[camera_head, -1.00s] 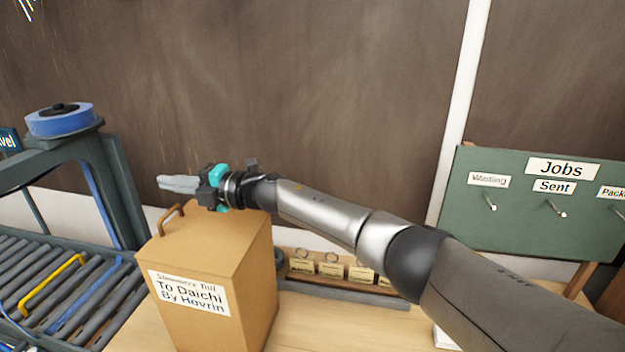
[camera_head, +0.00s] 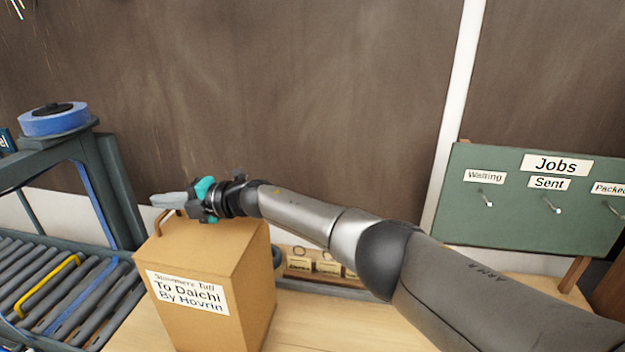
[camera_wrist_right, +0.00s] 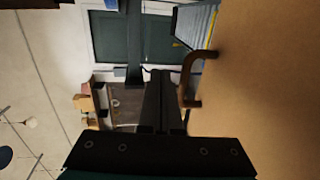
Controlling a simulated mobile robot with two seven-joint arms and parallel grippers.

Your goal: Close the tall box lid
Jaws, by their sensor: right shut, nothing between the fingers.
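The tall cardboard box (camera_head: 212,275) stands on the bench with a white label reading "To Daichi By Hovrin". Its top lid (camera_head: 208,240) looks flat and closed, with a brown handle (camera_head: 160,222) near its left edge. My right gripper (camera_head: 168,200) is shut and empty, just above the lid's far left part, close to the handle. In the right wrist view, the shut fingers (camera_wrist_right: 160,100) point past the handle (camera_wrist_right: 190,85), with the lid surface (camera_wrist_right: 265,80) at the right. Whether the fingers touch the lid or handle I cannot tell. My left gripper is not in view.
A roller conveyor (camera_head: 60,295) lies left of the box, under a frame bearing a blue tape roll (camera_head: 55,120). A wooden rack with tags (camera_head: 315,265) stands behind right of the box. A green Jobs board (camera_head: 530,200) stands at right. Bare bench (camera_head: 320,325) shows in front.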

